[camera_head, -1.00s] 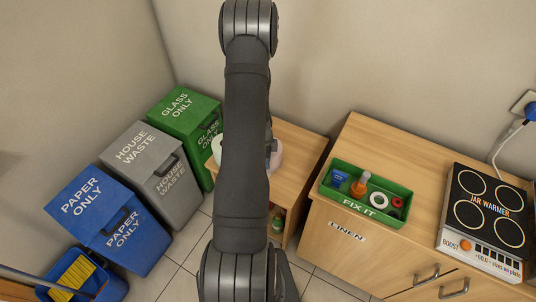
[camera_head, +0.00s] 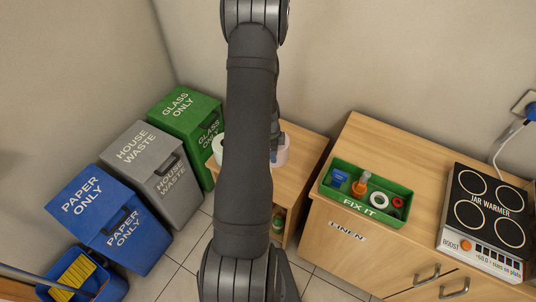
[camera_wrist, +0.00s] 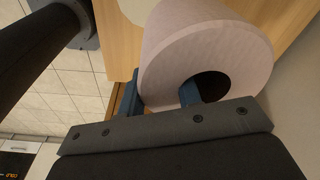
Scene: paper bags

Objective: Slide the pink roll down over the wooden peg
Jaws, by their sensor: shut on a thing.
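The pink roll (camera_wrist: 205,45) is large and close in the wrist view, with its dark open core facing the camera. My gripper (camera_wrist: 160,93) is shut on the roll's wall, with one blue finger in the core and the other against the outside. In the head view a part of the pink roll (camera_head: 281,153) shows just right of my arm, over the small wooden cabinet (camera_head: 298,172). My arm hides the rest of it. I cannot make out the wooden peg in either view.
A white round thing (camera_head: 217,148) shows left of my arm on the same cabinet. To the right, a green FIX IT tray (camera_head: 340,204) and a jar warmer (camera_head: 487,217) stand on a wider cabinet. Several bins (camera_head: 158,165) stand at left. A wall is behind.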

